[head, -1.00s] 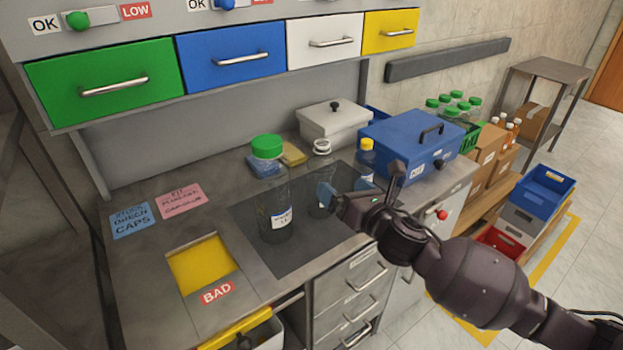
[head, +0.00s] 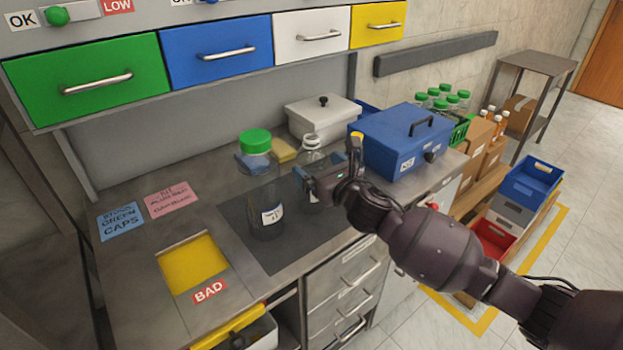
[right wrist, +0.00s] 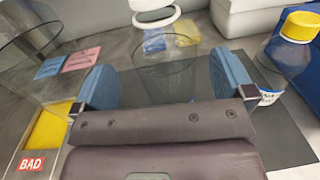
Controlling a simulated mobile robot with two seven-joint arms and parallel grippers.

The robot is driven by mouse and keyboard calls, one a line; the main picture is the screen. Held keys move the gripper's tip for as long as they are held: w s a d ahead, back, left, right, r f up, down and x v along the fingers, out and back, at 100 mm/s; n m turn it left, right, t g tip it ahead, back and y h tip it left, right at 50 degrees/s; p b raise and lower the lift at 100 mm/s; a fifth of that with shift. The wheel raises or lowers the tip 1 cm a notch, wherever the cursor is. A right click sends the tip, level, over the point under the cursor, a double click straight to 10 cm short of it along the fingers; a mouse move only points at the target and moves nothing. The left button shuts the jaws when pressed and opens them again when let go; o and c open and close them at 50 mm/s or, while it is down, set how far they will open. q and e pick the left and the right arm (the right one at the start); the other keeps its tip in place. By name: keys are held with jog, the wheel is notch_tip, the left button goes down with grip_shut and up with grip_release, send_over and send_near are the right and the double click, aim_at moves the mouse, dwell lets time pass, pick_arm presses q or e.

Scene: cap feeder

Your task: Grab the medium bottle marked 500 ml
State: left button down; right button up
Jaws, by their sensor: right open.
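The medium clear bottle (head: 311,145) stands upright on the dark mat, with a pale ring at its neck and no coloured cap. My right gripper (head: 320,172) is open in front of it and hides part of its body. In the right wrist view the bottle (right wrist: 165,75) shows between and beyond the two blue finger pads (right wrist: 165,84), with room on both sides. Whether the pads reach around it is hard to tell. I cannot read a 500 ml mark on it. My left gripper is not in view.
A larger green-capped bottle (head: 265,195) stands close on the left. A yellow-capped bottle (right wrist: 300,30) stands right of the gripper. A blue box (head: 400,145) and a white lidded box (head: 320,115) stand behind. The mat's front (head: 280,258) is clear.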

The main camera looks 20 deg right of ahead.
jog(key=x, duration=0.4)
jog(key=shift+w+d+f, duration=0.1)
jog(key=shift+w+d, duration=0.05)
jog(key=c, duration=1.2)
